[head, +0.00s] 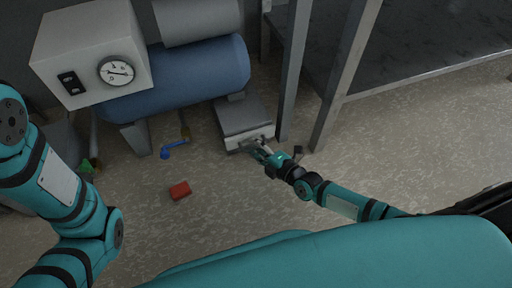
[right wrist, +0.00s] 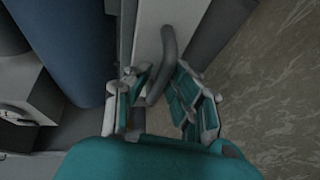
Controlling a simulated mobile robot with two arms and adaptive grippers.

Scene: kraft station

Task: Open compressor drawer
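The compressor has a blue tank (head: 185,78) and a white box (head: 70,40) with a round gauge (head: 117,70). A low grey drawer unit (head: 240,113) sits on the floor at the tank's right end, with a pale drawer front (head: 238,141). In the right wrist view, a curved dark grey handle (right wrist: 168,45) stands out from the pale front. My right gripper (head: 260,152) is at the drawer front. Its fingers (right wrist: 165,98) are apart, with the handle's near end between them; I cannot tell whether they touch it. My left gripper is out of view.
A red block (head: 180,190) and a blue item (head: 172,149) lie on the floor left of the drawer. A green item (head: 87,166) lies farther left. Metal table legs (head: 338,85) stand close right of the drawer. The floor before the drawer is mostly clear.

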